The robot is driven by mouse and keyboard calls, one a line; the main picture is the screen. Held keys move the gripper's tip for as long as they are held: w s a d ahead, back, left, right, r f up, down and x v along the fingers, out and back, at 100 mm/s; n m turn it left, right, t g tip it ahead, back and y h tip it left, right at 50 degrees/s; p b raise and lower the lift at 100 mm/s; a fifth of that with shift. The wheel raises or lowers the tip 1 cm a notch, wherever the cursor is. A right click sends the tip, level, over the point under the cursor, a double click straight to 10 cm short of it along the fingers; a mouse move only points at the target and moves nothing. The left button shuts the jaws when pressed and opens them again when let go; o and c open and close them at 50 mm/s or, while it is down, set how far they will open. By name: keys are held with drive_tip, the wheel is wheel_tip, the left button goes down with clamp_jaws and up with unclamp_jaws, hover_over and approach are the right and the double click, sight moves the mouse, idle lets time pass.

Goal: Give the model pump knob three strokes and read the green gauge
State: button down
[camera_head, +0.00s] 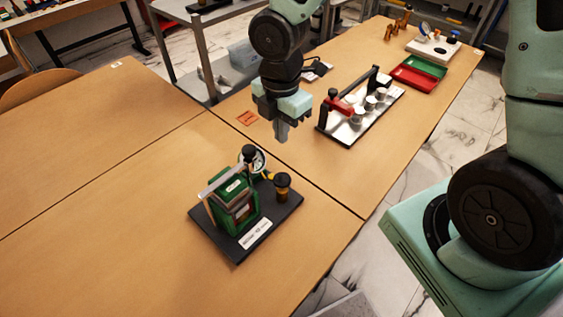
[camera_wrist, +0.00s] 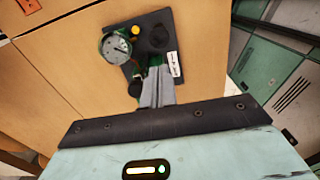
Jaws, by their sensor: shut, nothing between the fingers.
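The model pump has a green body (camera_head: 236,207) on a black base plate (camera_head: 228,247) with a white label. A pale lever slopes up to a black knob (camera_head: 248,152); the knob also shows in the wrist view (camera_wrist: 135,88). The round gauge (camera_head: 259,162) has a white face, partly hidden by the knob in the head view. In the wrist view the green-rimmed gauge (camera_wrist: 117,48) faces me, but its reading is too small to tell. My gripper (camera_head: 282,138) is shut and empty, above and behind the pump, apart from the knob. Its fingers (camera_wrist: 157,90) partly cover the pump in the wrist view.
A black and amber cylinder (camera_head: 282,186) stands on the base plate beside the gauge. A rack with cups (camera_head: 362,115) and red and green trays (camera_head: 420,72) stand further back. An orange-red square (camera_head: 247,118) lies on the table. The table left of the pump is clear.

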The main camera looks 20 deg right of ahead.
sight(282, 179)
drive_tip(key=shift+w+d, duration=0.1)
drive_tip(key=shift+w, duration=0.05)
drive_tip(key=shift+f, duration=0.2)
wheel_tip(282, 179, down, 14)
drive_tip(key=shift+r, duration=0.1)
idle(0.4)
drive_tip(key=shift+b, duration=0.3)
wheel_tip(282, 179, down, 3)
drive_tip(key=shift+b, duration=1.15)
drive_tip(key=shift+r, duration=0.1)
